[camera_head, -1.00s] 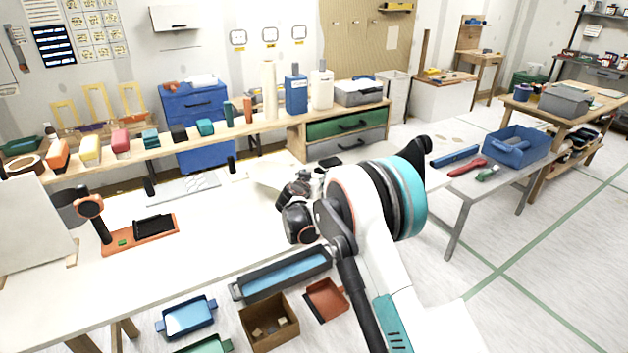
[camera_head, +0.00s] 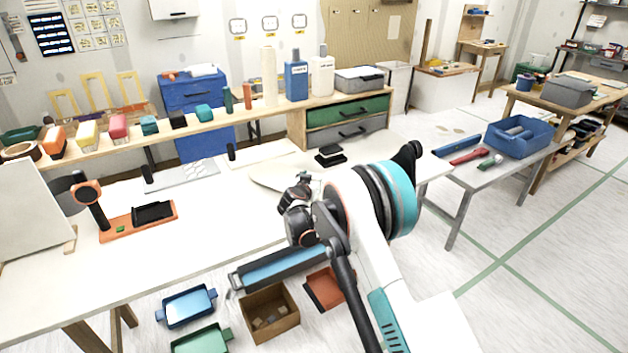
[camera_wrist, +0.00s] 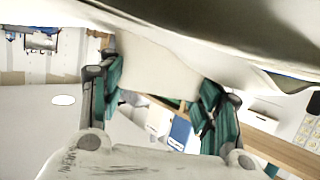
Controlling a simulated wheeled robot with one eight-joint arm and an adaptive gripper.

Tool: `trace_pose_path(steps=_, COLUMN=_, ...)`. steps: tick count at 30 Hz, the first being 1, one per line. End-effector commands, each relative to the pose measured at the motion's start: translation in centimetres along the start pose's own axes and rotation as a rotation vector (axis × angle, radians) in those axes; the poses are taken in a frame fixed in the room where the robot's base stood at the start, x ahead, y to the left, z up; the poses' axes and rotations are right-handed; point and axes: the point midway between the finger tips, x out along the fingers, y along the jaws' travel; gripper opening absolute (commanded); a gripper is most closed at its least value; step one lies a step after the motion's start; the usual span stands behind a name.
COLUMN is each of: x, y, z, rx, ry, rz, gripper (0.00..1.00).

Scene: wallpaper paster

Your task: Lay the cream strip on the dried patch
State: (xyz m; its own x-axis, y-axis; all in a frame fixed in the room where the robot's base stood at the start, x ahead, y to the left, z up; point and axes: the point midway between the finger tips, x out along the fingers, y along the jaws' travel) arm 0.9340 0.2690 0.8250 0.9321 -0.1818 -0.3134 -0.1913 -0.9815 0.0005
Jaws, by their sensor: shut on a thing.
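My gripper (camera_wrist: 160,92) is shut on the cream strip (camera_wrist: 155,62). In the wrist view its teal fingers stand on both sides of the pale sheet, which spreads wide toward the top of the picture. In the head view the strip (camera_head: 268,177) shows as a pale curved sheet to the left of my wrist, above the white table (camera_head: 200,220). My gripper's fingers are mostly hidden behind my wrist there. I cannot make out the dried patch for certain.
A black and white block (camera_head: 330,155) stands on the table behind the gripper. An orange tool stand (camera_head: 137,220) is at left. A drawer unit (camera_head: 348,122) stands behind. Trays and a brown box (camera_head: 269,312) sit below the front edge.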

Motion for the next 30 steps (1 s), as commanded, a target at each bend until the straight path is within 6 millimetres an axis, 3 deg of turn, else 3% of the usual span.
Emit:
trace_pose_path(steps=26, x=0.4, y=0.0, z=1.1, rx=0.0, ry=0.0, rz=0.0, gripper=0.25)
trace_pose_path(steps=27, x=0.4, y=0.0, z=1.0, rx=0.0, ry=0.0, rz=0.0, gripper=0.67)
trace_pose_path(steps=29, x=0.4, y=0.0, z=1.1, rx=0.0, ry=0.0, rz=0.0, gripper=0.81)
trace_pose_path(steps=30, x=0.4, y=0.0, z=1.1, rx=0.0, ry=0.0, rz=0.0, gripper=0.81)
